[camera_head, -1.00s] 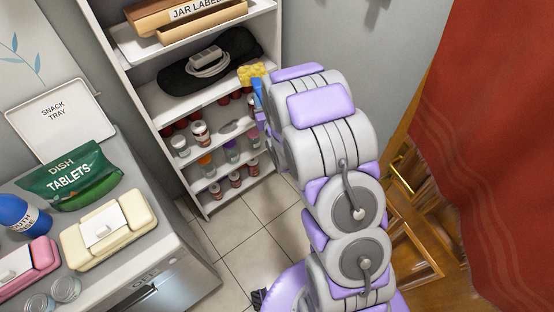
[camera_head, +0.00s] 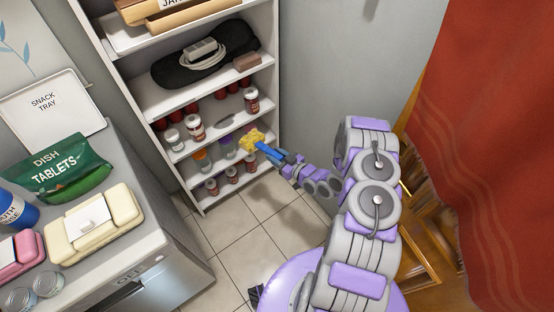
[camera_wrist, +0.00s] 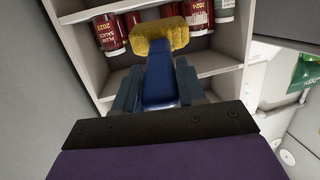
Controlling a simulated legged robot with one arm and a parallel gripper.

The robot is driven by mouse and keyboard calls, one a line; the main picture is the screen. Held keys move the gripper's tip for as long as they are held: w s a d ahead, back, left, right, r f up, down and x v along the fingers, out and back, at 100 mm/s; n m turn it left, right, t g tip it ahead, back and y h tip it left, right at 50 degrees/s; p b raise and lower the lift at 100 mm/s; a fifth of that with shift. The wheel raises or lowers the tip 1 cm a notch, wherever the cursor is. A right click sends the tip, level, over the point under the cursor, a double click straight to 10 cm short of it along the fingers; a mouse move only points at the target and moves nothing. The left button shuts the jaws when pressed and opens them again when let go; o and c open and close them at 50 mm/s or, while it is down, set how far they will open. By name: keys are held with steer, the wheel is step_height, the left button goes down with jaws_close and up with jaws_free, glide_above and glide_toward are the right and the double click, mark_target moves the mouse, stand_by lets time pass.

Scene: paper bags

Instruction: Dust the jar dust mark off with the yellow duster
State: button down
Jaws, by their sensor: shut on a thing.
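The yellow duster has a fluffy yellow head (camera_head: 252,139) and a blue handle. My gripper (camera_head: 274,154) is shut on the handle. In the wrist view, the duster head (camera_wrist: 160,38) stands out beyond my gripper (camera_wrist: 157,85), close to the jars. A grey smudge, which looks like the jar dust mark (camera_head: 225,121), lies on the shelf board between jars. The duster head is below and right of it in the head view, in front of the shelving. I cannot tell whether the head touches a shelf or jar.
White shelving (camera_head: 205,97) holds jars on several levels, with a red-lidded jar (camera_head: 251,100) above the duster. A counter (camera_head: 135,235) stands left. A red curtain (camera_head: 480,130) and wooden furniture (camera_head: 425,230) are at right. The tiled floor (camera_head: 240,225) between is clear.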

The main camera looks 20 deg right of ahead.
mark_target(258, 140)
steer(key=shift+s+a+f, duration=0.2)
steer(key=shift+s+f, duration=0.1)
steer(key=shift+f, duration=0.05)
steer(key=shift+a, duration=0.35)
steer(key=x, duration=0.4)
steer(key=d+r+x, duration=0.1)
steer(key=x, duration=0.2)
steer(key=w+x, duration=0.1)
steer(key=x, duration=0.3)
steer(key=shift+w+d+r, duration=0.1)
steer(key=shift+w+r, duration=0.15)
steer(key=shift+w, duration=0.15)
steer(key=d+f+b+x, duration=0.1)
steer(key=b+x, duration=0.1)
steer(key=x, duration=0.6)
steer(key=shift+w+d, duration=0.25)
steer(key=shift+f+b, duration=0.45)
steer(key=shift+f, duration=0.05)
steer(key=shift+a, duration=0.1)
